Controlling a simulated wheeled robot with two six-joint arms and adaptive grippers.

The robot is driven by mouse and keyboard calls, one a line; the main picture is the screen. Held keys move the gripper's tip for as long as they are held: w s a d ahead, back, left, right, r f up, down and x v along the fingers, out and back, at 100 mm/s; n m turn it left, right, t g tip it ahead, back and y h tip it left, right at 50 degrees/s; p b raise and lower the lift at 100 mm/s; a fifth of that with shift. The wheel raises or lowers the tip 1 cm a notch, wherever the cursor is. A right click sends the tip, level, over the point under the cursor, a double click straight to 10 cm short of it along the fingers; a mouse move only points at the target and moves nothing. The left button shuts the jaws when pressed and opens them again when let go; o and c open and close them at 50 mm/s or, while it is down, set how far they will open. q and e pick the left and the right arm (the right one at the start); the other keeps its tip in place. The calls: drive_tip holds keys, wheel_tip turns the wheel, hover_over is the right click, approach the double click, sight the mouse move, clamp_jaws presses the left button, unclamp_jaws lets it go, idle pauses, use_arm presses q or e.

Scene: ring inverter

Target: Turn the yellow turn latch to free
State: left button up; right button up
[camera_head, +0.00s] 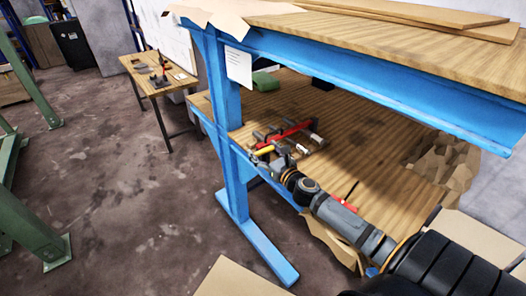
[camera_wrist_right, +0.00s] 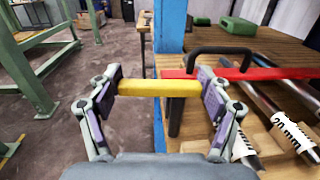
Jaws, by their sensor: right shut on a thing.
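The yellow turn latch (camera_wrist_right: 150,87) is a straight bar lying crosswise in the right wrist view. My right gripper (camera_wrist_right: 160,89) is shut on it, one finger at each end. In the head view the latch (camera_head: 265,151) shows small beside my right gripper (camera_head: 279,157), at the front of the lower wooden shelf. A red bar (camera_wrist_right: 270,73) lies just behind the latch, and a black handle (camera_wrist_right: 222,52) stands by it. The latch's pivot cannot be made out. My left gripper is not in view.
The bench's upper top (camera_head: 400,50) overhangs the lower shelf (camera_head: 370,130). A green container (camera_wrist_right: 238,25) stands farther back.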

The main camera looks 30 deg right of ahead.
drive_tip(key=shift+s+n+y+b, duration=0.1)
drive_tip(key=shift+n+y+b, duration=0.55)
drive_tip(key=shift+y, duration=0.35)
drive_tip(key=o, duration=1.1)
drive_tip(key=shift+s+d+f, duration=0.15)
drive_tip(key=shift+s, duration=0.4)
drive_tip(key=shift+s+d, duration=0.15)
drive_tip(key=shift+s, duration=3)
